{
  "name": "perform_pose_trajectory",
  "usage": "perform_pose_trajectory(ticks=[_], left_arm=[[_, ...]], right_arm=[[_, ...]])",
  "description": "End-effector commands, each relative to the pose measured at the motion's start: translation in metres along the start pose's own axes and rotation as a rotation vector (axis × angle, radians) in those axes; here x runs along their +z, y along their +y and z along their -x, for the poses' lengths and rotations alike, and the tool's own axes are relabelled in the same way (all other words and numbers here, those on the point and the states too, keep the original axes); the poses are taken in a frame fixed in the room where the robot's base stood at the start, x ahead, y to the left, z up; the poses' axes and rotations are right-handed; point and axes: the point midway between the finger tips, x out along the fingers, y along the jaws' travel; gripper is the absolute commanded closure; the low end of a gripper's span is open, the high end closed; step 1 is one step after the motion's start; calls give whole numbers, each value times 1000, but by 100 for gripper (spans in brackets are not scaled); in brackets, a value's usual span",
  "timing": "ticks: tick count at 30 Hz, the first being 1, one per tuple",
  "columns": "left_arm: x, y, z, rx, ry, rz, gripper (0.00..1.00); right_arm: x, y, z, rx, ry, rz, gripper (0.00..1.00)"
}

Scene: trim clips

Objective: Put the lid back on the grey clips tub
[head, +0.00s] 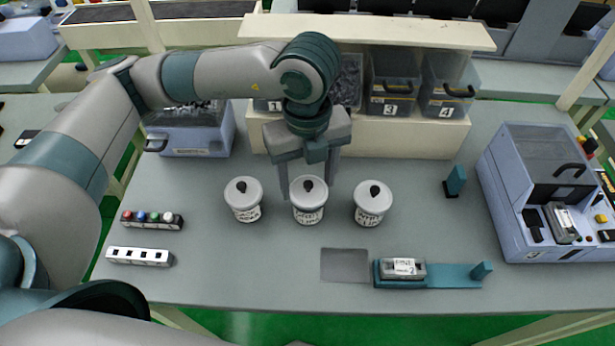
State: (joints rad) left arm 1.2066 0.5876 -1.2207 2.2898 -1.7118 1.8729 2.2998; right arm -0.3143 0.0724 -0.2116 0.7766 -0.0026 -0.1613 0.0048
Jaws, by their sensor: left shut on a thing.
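Three tubs with pale lids and dark knobs stand in a row mid-table: the left tub (246,213), the middle tub (309,215) and the right tub (370,217). Their label text is too small to read, so I cannot tell which is the clips tub. My left gripper (308,188) points down at the middle tub, its fingers either side of the middle lid (300,192), and is shut on that lid. The lid sits level over the tub; I cannot tell whether it touches the rim. My right gripper is not in view.
Numbered bins (390,95) stand on a shelf behind. A blue machine (540,170) is at the right. A strip with coloured knobs (152,219) and a white socket strip (139,257) lie left. A teal fixture (450,275) is at the front, beside a dark mat (344,265).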

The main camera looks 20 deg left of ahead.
Motion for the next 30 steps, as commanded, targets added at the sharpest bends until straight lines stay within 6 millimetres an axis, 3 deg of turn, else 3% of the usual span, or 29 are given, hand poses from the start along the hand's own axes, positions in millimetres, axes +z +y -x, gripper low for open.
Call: perform_pose_trajectory(ticks=[10,30], left_arm=[[0,0,0,-1,0,0,62],[0,0,0,-1,0,0,62]], right_arm=[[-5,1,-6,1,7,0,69],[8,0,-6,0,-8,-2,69]])
